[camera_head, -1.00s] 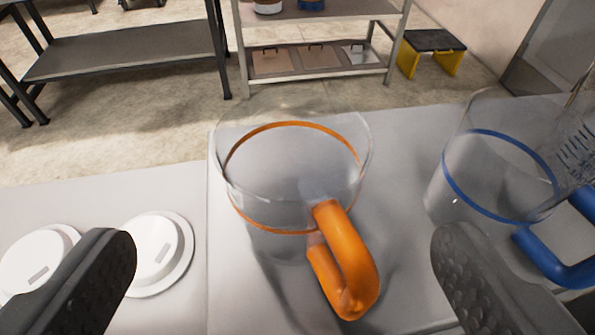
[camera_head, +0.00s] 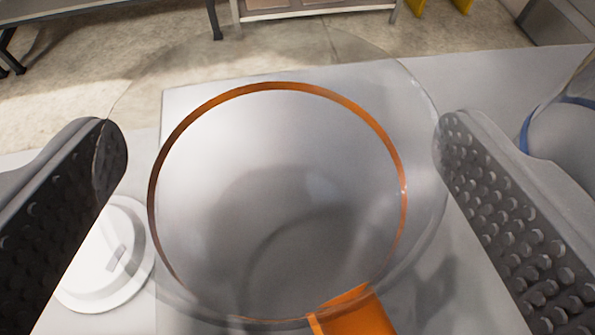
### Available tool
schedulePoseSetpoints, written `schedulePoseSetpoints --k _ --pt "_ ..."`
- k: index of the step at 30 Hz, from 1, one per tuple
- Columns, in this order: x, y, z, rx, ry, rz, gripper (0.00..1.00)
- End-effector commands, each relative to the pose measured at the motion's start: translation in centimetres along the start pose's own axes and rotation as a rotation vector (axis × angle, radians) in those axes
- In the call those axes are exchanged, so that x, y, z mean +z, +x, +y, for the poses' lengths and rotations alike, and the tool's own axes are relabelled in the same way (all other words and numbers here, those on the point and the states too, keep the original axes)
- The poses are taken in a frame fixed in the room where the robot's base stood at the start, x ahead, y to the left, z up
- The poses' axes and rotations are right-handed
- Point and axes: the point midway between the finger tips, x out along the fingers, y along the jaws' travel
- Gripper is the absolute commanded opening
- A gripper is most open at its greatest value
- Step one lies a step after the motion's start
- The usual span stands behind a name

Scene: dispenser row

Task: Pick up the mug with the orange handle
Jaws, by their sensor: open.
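The mug (camera_head: 278,87) is clear, with an orange band and an orange handle (camera_head: 352,314). It fills the middle of the view, upright on the light grey counter. Its handle points toward the bottom of the picture and is partly cut off by the lower edge. My gripper (camera_head: 275,150) is open, with one dark textured finger on each side of the mug. The fingers look very close to the mug's rim on both sides. I cannot tell whether they touch it. Nothing is held.
A clear vessel with a blue band (camera_head: 570,140) stands close on the right, partly behind my right finger. A white lid (camera_head: 105,260) lies on the counter at left, partly hidden by my left finger. Shelving (camera_head: 300,10) stands beyond the counter across open floor.

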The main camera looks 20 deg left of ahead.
Motion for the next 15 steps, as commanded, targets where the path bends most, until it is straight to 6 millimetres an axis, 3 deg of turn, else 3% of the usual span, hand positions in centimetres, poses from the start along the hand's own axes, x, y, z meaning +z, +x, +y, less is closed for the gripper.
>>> schedulePoseSetpoints --k 5,10,15 --pt "-0.05 -0.01 -0.03 -0.001 0.000 0.001 0.89" --pt "-0.06 -0.02 -0.07 -0.001 0.000 0.001 0.42" --pt "-0.07 -0.03 -0.10 -0.002 0.000 0.002 0.40"
